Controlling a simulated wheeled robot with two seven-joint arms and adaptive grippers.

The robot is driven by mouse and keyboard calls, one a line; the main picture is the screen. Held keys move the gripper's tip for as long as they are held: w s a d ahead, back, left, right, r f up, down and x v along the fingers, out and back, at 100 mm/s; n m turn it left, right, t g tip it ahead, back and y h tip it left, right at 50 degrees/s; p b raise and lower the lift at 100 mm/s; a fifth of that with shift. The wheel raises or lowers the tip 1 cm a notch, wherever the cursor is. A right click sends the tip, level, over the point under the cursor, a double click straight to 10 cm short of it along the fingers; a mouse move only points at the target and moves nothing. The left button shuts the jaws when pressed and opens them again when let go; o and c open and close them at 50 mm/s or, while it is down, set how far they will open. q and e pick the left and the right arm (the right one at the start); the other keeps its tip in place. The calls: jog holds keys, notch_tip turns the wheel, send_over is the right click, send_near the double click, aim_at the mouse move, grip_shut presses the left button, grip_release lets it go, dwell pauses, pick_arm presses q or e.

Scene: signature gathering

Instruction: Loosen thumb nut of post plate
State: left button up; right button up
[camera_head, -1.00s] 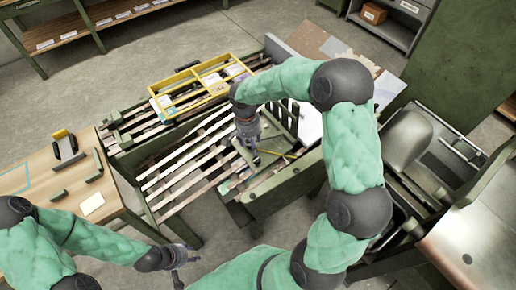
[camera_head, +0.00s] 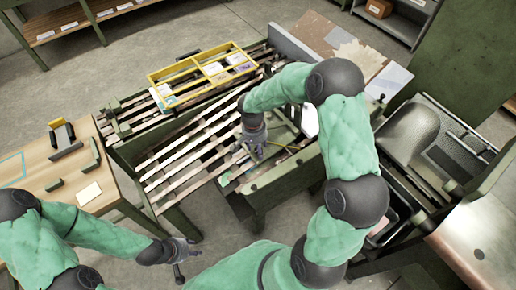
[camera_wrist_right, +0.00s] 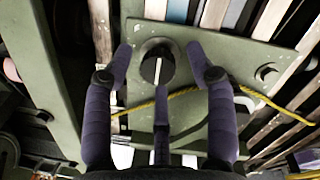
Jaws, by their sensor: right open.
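The post plate (camera_wrist_right: 200,90) is a flat green plate with holes, lying across the slats; it also shows in the head view (camera_head: 284,135), partly behind my right arm. The thumb nut (camera_wrist_right: 157,58) is a round dark knob with a pale line or slot, at the upper middle of the right wrist view. My right gripper (camera_wrist_right: 163,70) is open, with its purple side fingers to the left and right of the nut. I see no clear contact with the nut. In the head view my right gripper (camera_head: 252,145) hangs over the plate. My left gripper (camera_head: 183,257) looks open and empty at the lower left.
A yellow cord (camera_wrist_right: 185,93) runs across the plate below the nut. A yellow divided tray (camera_head: 205,76) sits on the far side of the slatted bench (camera_head: 190,160). A wooden table (camera_head: 110,198) stands at the left. Grey machinery (camera_head: 410,130) stands at the right.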

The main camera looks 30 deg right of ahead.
jog(key=c, duration=1.1)
jog(key=shift+r+n, duration=0.1)
jog(key=shift+n, duration=0.2)
jog(key=n+p, duration=0.2)
jog(key=n, duration=0.1)
jog(key=shift+w+r+n+h, duration=0.1)
jog(key=shift+w+n+h, duration=0.05)
jog(key=shift+n+h, duration=0.15)
jog(key=n, duration=0.2)
jog(key=n+p, duration=0.1)
jog(key=n, duration=0.1)
jog(key=shift+w+a+n+g+h, duration=0.1)
jog(key=shift+a+n+g+h, duration=0.05)
jog(key=shift+n+g+h, duration=0.15)
jog(key=n+p, duration=0.1)
jog(key=n, duration=0.3)
jog(key=shift+h+p, duration=0.3)
jog(key=shift+p, duration=0.05)
jog(key=shift+a+n+p, duration=0.15)
jog(key=shift+n+p, duration=0.4)
jog(key=shift+n, duration=1.95)
jog(key=shift+h, duration=0.3)
